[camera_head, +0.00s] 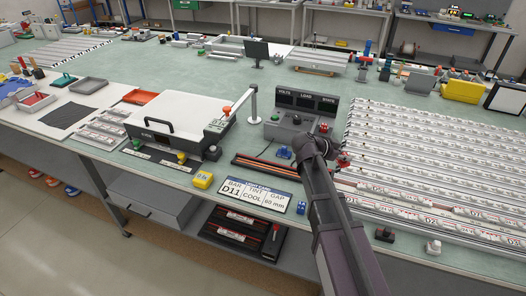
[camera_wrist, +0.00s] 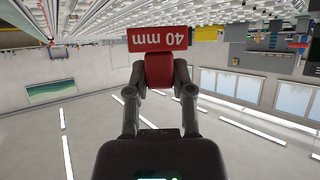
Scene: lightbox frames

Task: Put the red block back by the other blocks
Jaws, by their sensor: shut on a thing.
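My gripper (camera_wrist: 160,74) is shut on the red block (camera_wrist: 160,40), which carries an upside-down white "40 mm" label in the wrist view. In the head view my gripper (camera_head: 319,142) is over the bench near the grey control box, with a small red patch of the block (camera_head: 323,128) at its tip; my arm hides part of the bench behind it. A yellow block (camera_head: 203,180) stands near the bench's front edge, left of the sign. A small blue block (camera_head: 301,208) stands right of the sign, close to my arm.
The sign (camera_head: 252,195) reads bar D11, tint cool, gap, with a mm figure. The grey control box (camera_head: 297,121) stands behind it. A white lidded box (camera_head: 172,127) is to the left. Rows of labelled bars (camera_head: 435,165) fill the right side.

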